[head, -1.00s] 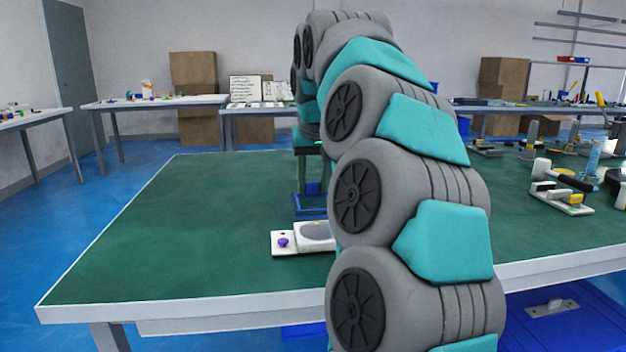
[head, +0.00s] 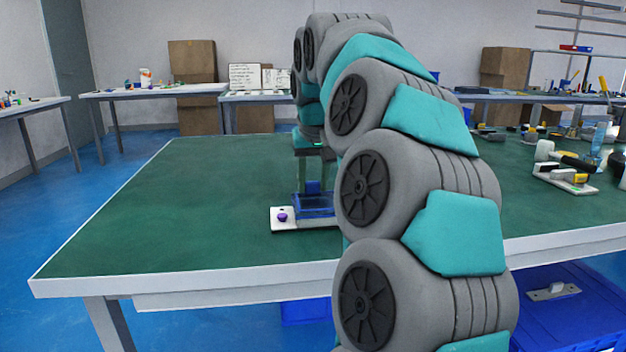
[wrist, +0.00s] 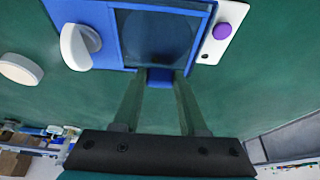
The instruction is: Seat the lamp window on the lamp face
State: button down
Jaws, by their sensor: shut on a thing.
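The lamp window is a blue frame (head: 316,212) with a clear pane, seen low at the table's middle in the head view. My gripper (wrist: 160,78) is shut on the blue tab at the frame's near edge. In the wrist view the pane (wrist: 160,35) lies over a dark round area, apparently the lamp face. The white plate (head: 284,224) with a purple knob (head: 282,217) sticks out left of the frame in the head view; the knob also shows in the wrist view (wrist: 222,31). I cannot tell whether frame and plate touch.
In the wrist view a blue panel (wrist: 70,12), a white half-round piece (wrist: 78,47) and a white disc (wrist: 20,68) lie left of the window. Tools (head: 565,170) stand on the right of the green table (head: 170,220). Its left side is clear.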

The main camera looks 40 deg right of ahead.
jog(key=shift+f, duration=0.25)
dwell(0.5)
jog(key=c, duration=0.7)
grip_release()
jog(key=shift+c, duration=0.2)
jog(key=shift+r, duration=0.15)
jog(key=shift+r+p, duration=1.35)
jog(key=shift+r, duration=1.05)
jog(key=o, duration=0.6)
jog(key=shift+c, duration=0.2)
